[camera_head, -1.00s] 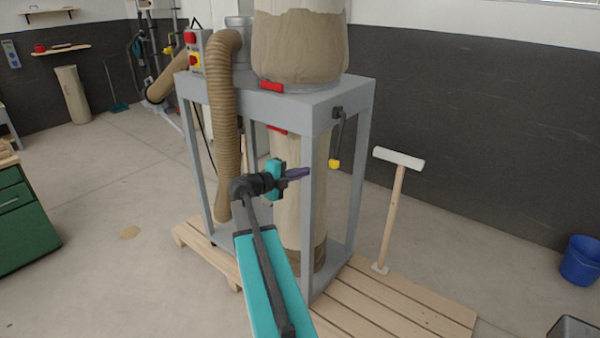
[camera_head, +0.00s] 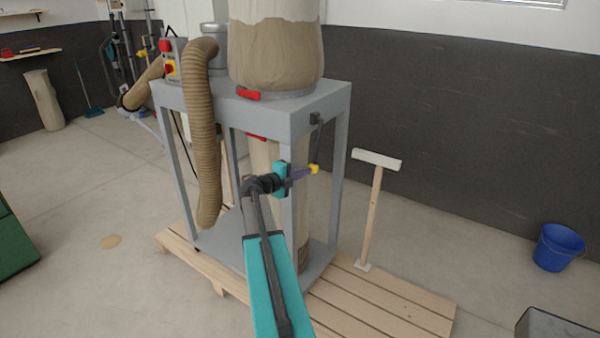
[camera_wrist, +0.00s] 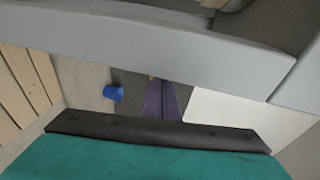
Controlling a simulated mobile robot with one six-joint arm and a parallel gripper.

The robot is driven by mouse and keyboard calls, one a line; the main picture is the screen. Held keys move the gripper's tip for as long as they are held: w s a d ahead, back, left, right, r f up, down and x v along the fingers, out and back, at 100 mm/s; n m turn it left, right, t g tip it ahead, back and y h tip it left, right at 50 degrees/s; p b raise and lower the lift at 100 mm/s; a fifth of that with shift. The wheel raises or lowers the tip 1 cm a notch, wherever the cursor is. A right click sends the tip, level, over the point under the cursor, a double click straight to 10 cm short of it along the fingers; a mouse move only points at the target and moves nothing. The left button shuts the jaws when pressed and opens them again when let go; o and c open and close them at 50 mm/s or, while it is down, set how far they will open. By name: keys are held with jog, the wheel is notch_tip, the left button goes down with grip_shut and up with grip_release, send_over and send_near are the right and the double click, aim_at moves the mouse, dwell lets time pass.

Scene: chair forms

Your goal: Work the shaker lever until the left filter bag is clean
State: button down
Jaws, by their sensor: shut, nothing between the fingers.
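The shaker lever (camera_head: 318,140) hangs from the right side of the grey frame, with a yellow knob (camera_head: 314,169) at its lower end. My gripper (camera_head: 311,171) is shut, its purple fingertips at the knob; I cannot tell whether they touch. In the wrist view the closed fingers (camera_wrist: 160,99) point away, with a speck of yellow knob (camera_wrist: 152,77) at their tips. One upper filter bag (camera_head: 275,50) stands on the frame, tan-brown below a paler top. A beige lower bag (camera_head: 303,225) hangs under it, partly hidden by my arm and a post. No second upper bag shows.
The grey frame (camera_head: 342,165) stands on a wooden pallet (camera_head: 385,300). A ribbed hose (camera_head: 203,130) hangs at its left. A white-headed wooden mallet-like stand (camera_head: 372,215) is right of the lever. A blue bucket (camera_head: 558,247) stands on open floor.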

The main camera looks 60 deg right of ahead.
dwell(0.3)
jog(key=shift+d+f, duration=0.3)
jog(key=shift+d, duration=0.3)
jog(key=shift+d+f, duration=0.3)
jog(key=shift+d, duration=0.25)
jog(key=shift+a, duration=0.1)
jog(key=f+b+v, duration=0.1)
jog(key=b+v, duration=0.2)
jog(key=v, duration=1.1)
jog(key=shift+a+f, duration=0.1)
